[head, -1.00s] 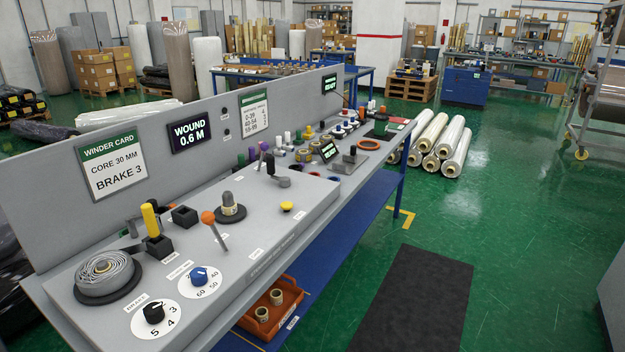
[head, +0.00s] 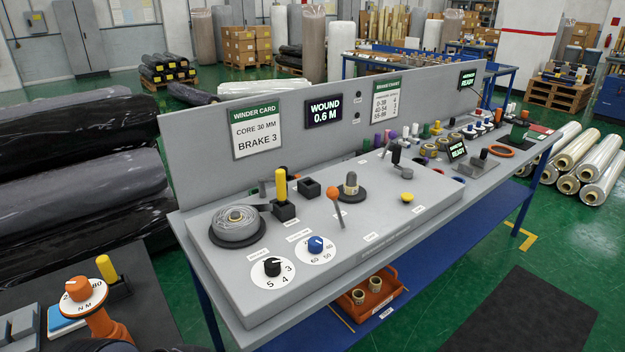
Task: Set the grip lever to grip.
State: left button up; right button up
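A grey winder panel (head: 395,218) runs along the bench in the head view. A lever with an orange ball knob (head: 334,196) stands on it, leaning up and left. A yellow-handled lever (head: 280,184) stands upright on a black block farther left. A dark-knobbed lever (head: 395,154) stands farther along the panel. The small labels are too small to read, so I cannot tell which is the grip lever or how it is set. Neither of my grippers shows.
A grey wound roll (head: 238,224), a black-knob dial (head: 272,267) and a blue-knob dial (head: 316,244) share the panel. The winder card (head: 257,132) reads core 30 mm, brake 3. Another table with an orange dial (head: 80,289) is at lower left.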

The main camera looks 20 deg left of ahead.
aim_at(332, 193)
jog(key=j+u, duration=0.25)
jog(key=i+l+u, duration=0.75)
jog(key=i+j, duration=0.05)
